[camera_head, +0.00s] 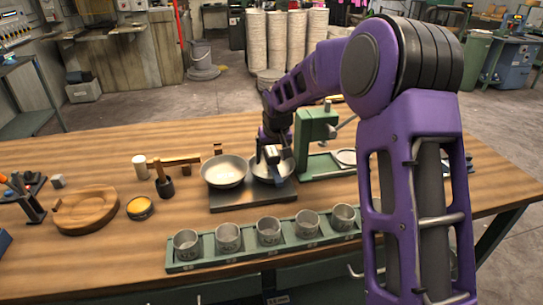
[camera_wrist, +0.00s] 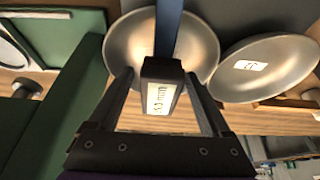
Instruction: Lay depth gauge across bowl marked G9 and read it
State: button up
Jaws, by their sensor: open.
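The depth gauge, a blue bar (camera_wrist: 168,30) with a dark block (camera_wrist: 162,88), extends over one shallow metal bowl (camera_wrist: 207,48) in the wrist view. The block's small white label appears inverted and I cannot read it surely. My gripper (camera_wrist: 158,76) is open, its fingers on either side of the block. In the head view my gripper (camera_head: 271,158) is over the right-hand bowl (camera_head: 287,170); the gauge is small and partly hidden. I cannot tell whether the bar touches the rim. No G9 mark is visible on this bowl.
A second bowl (camera_head: 224,171) sits to the left on the dark plate (camera_head: 235,198); its label (camera_wrist: 250,65) is hard to read. A green press (camera_head: 315,130) stands close right. A green rack (camera_head: 215,258) of several metal cups lies in front.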

jog(key=p+v, duration=0.1)
jog(key=v, duration=1.6)
jog(key=shift+r, duration=0.2)
jog(key=shift+a, duration=0.1)
